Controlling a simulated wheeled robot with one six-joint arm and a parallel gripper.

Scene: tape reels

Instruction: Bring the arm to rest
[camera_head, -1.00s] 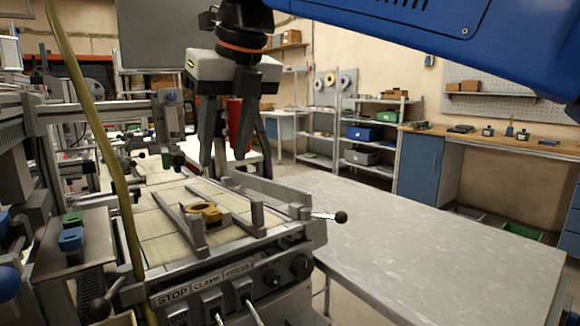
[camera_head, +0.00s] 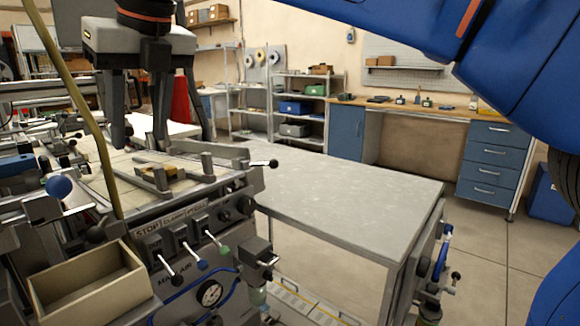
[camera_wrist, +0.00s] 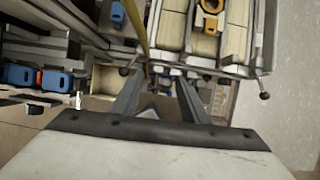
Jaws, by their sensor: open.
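My gripper (camera_head: 138,128) hangs from my blue arm at the upper left of the head view, fingers pointing down. Its two fingers stand apart with nothing seen between them. In the wrist view the fingers (camera_wrist: 160,98) are also spread and empty. In the head view the gripper appears in front of the machine bed (camera_head: 120,195). A yellow tape reel (camera_wrist: 211,8) lies on that bed at the top of the wrist view. In the head view the reel (camera_head: 150,172) shows only partly, between the bed's rails.
A yellow hose (camera_head: 98,130) runs down beside the gripper. A beige bin (camera_head: 88,285) and the machine's lever panel (camera_head: 185,255) are at the lower left. A grey table (camera_head: 335,195) with a bare top stands to the right. Open floor lies beyond it.

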